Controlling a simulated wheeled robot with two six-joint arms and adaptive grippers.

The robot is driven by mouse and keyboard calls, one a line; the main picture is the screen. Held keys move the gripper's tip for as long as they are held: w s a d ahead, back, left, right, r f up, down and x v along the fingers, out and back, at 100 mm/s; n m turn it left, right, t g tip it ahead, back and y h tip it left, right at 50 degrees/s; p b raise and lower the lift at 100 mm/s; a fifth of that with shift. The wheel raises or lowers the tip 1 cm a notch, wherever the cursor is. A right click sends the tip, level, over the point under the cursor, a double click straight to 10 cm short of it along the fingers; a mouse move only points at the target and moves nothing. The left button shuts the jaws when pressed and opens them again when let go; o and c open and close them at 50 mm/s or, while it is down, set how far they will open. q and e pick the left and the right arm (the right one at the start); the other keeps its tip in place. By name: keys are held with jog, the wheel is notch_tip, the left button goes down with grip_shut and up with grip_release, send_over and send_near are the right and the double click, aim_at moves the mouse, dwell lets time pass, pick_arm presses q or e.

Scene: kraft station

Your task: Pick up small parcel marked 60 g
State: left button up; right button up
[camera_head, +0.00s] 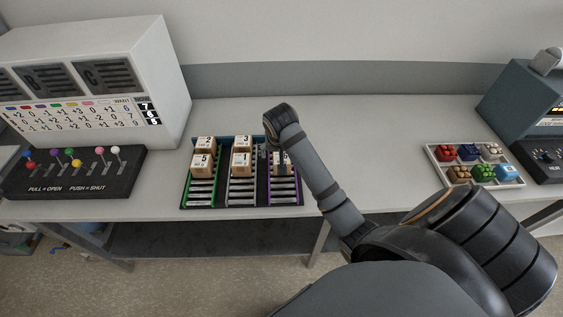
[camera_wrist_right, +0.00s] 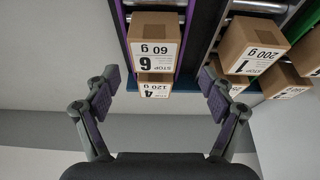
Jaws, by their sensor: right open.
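The small parcel marked 60 g (camera_wrist_right: 153,42), a brown carton with a white label and a 6, sits in the purple-edged lane of the rack. My right gripper (camera_wrist_right: 160,84) is open and empty, its two fingers apart beyond the parcel's near end in the right wrist view. A parcel marked 120 g with a 4 (camera_wrist_right: 155,86) stands against it, between the 60 g parcel and the gripper in that picture. My left gripper is not in view.
The sloped roller rack (camera_head: 243,198) holds parcels in its other lanes, including a 200 g parcel (camera_wrist_right: 252,45). A lever box (camera_head: 75,172) and white cabinet (camera_head: 115,65) stand left. A tray of coloured pieces (camera_head: 437,165) lies right.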

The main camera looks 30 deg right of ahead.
jog(key=shift+d+f, duration=0.1)
jog(key=shift+f, duration=0.2)
jog(key=x, duration=0.1)
jog(key=p+x, duration=0.1)
jog(key=x, duration=0.2)
jog(key=shift+s+d+p, duration=0.2)
jog(key=shift+s+p, duration=0.1)
jog(key=shift+w+d+f, duration=0.1)
jog(key=shift+f, duration=0.2)
jog(key=c, duration=1.3)
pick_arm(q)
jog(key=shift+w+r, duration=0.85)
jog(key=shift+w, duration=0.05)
pick_arm(e)
jog(key=shift+o, duration=0.2)
jog(key=shift+r, duration=0.1)
